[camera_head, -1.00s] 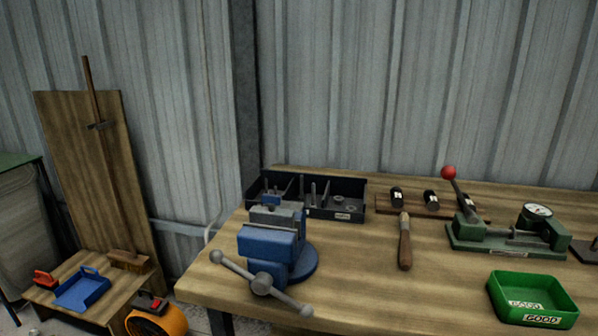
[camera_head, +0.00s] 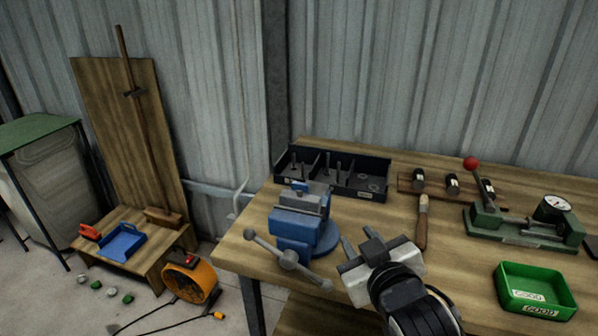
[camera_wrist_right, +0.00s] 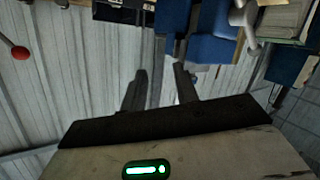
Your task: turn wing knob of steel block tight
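A blue bench vise (camera_head: 296,230) with grey jaws (camera_head: 302,200) stands at the bench's left front corner. Its grey bar handle (camera_head: 288,260) with ball ends slants across the front. I cannot clearly make out a separate steel block or a wing knob; grey metal shows at the jaws. My right gripper (camera_head: 359,240) is just right of the vise, fingers apart, with nothing seen between them. In the right wrist view the two fingers (camera_wrist_right: 160,88) point up toward blue vise parts (camera_wrist_right: 210,48), with a gap between them. My left gripper is not in view.
On the wooden bench are a black divided bin (camera_head: 380,190), a wooden-handled tool (camera_head: 422,222), a green lever press with dial (camera_head: 530,232) and a green tray (camera_head: 540,305). An orange fan (camera_head: 190,280) stands on the floor at left.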

